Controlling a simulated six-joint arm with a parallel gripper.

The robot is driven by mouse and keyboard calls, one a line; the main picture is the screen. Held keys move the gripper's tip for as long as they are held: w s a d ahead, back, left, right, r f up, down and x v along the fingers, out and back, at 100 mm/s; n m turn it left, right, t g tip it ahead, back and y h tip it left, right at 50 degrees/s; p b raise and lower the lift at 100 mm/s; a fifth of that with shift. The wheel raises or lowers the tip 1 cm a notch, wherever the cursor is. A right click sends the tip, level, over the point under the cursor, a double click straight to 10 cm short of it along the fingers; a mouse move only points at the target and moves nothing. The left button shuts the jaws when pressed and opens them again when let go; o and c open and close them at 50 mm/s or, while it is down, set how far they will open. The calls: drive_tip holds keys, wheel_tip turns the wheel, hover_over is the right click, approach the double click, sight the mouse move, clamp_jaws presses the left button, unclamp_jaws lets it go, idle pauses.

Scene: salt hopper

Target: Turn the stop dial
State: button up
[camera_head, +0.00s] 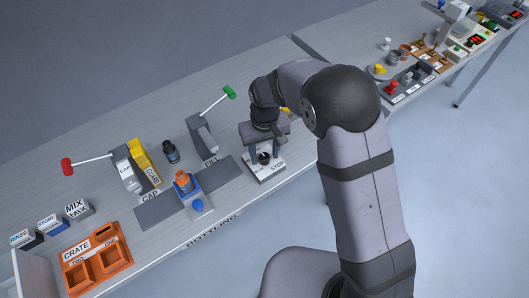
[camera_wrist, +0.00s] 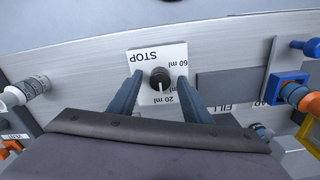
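The stop dial (camera_wrist: 160,77) is a small round black knob on a white plate (camera_wrist: 143,56) marked STOP, with 20 ml and 60 ml among its marks. Its white pointer faces the bottom of the wrist view, near the 20 ml mark. In the head view the dial (camera_head: 265,158) sits at the bench's front edge, partly under my gripper (camera_head: 264,150). In the wrist view my gripper (camera_wrist: 160,92) is open, with one finger on each side of the knob. A gap shows between each finger and the knob. The exact height above the plate is unclear.
The grey fill stand (camera_head: 203,135) with its green-tipped lever (camera_head: 228,93) stands left of the dial. A blue holder with an orange-topped bottle (camera_head: 183,182), the cap press (camera_head: 128,172) and an orange crate (camera_head: 97,262) lie farther left. The bench's front edge is close.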

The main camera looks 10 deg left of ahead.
sight(265, 156)
drive_tip(key=shift+r+b, duration=1.05)
drive_tip(key=shift+r, duration=2.6)
drive_tip(key=shift+w+a+t, duration=0.3)
drive_tip(key=shift+w, duration=0.15)
drive_tip(key=shift+s+d+f, duration=0.15)
drive_tip(key=shift+s+f, duration=0.05)
drive_tip(key=shift+f, duration=0.2)
drive_tip(key=shift+s+d+f, duration=0.15)
drive_tip(key=shift+s+f, duration=0.05)
drive_tip(key=shift+f, duration=0.2)
drive_tip(key=shift+n+g, duration=0.3)
drive_tip(key=shift+g, duration=0.3)
drive_tip(key=s+d+f, duration=0.2)
drive_tip(key=s, duration=0.1)
drive_tip(key=s+d+f, duration=0.1)
drive_tip(key=s+f, duration=0.1)
drive_tip(key=shift+d, duration=0.1)
drive_tip(key=s+d+m+g, duration=0.1)
drive_tip(key=s+d+m, duration=0.2)
drive_tip(key=s+d, duration=1.1)
drive_tip(key=w+d+r+m+t, duration=0.1)
drive_tip(key=w+d+r+m, duration=0.2)
drive_tip(key=d, duration=0.4)
drive_tip(key=shift+r+t, duration=0.3)
drive_tip(key=shift+r, duration=0.2)
